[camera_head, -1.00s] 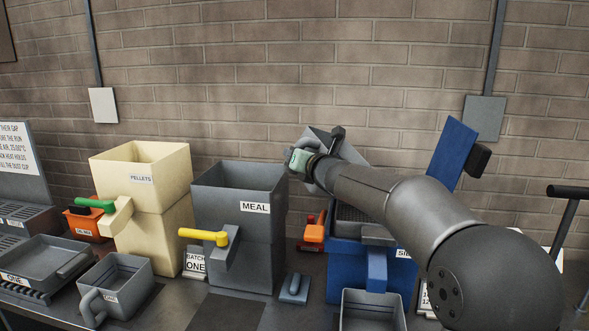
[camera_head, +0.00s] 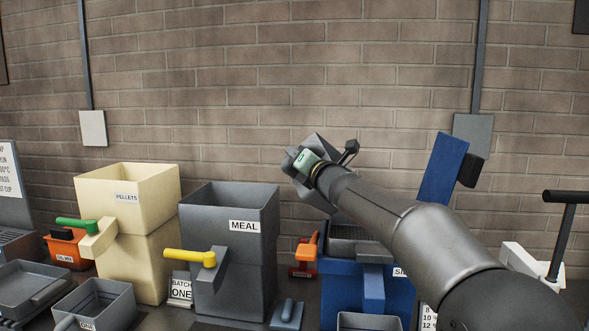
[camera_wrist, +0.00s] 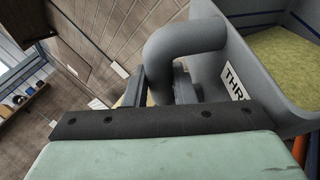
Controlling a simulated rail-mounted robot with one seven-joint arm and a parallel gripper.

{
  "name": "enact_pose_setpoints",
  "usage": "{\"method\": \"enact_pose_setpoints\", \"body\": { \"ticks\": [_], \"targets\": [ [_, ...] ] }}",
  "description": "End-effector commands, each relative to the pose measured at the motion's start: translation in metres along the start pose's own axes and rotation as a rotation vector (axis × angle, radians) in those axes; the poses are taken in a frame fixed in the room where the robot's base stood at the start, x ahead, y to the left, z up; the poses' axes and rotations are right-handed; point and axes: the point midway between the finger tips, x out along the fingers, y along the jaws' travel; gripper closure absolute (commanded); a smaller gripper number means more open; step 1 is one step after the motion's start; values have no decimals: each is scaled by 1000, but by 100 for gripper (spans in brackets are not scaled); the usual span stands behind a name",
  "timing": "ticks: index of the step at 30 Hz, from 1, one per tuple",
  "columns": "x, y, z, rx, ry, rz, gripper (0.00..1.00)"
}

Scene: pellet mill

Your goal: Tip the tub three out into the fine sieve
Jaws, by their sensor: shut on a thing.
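Tub three (camera_head: 316,147) is a grey tub, tilted and held up in the air above the blue sieve machine, partly hidden by my arm. In the wrist view its label reads "THR" (camera_wrist: 233,82), and yellow-green material (camera_wrist: 285,62) shows inside its rim. My gripper (camera_head: 303,162) is shut on the tub's thick curved handle (camera_wrist: 180,45). The sieve (camera_head: 350,240) is a grey tray on a blue body, below and right of the tub; my arm covers part of it and of its label, so "fine" cannot be read.
The grey MEAL hopper (camera_head: 230,255) with a yellow handle stands left of the sieve, and the cream PELLETS hopper (camera_head: 125,235) further left. An orange tool (camera_head: 305,255) lies between hopper and sieve. A blue upright panel (camera_head: 443,170) rises behind right. A grey tub (camera_head: 105,305) is at front left.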

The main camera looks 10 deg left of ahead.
Motion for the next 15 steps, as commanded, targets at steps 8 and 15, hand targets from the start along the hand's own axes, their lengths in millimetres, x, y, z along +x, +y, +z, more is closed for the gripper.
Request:
{"method": "enact_pose_setpoints", "body": {
  "ticks": [8, 15],
  "targets": [
    [-7, -2, 10, 52, -48, 27, 100],
    [-13, -5, 18, 101, -86, 46, 100]
  ]
}}
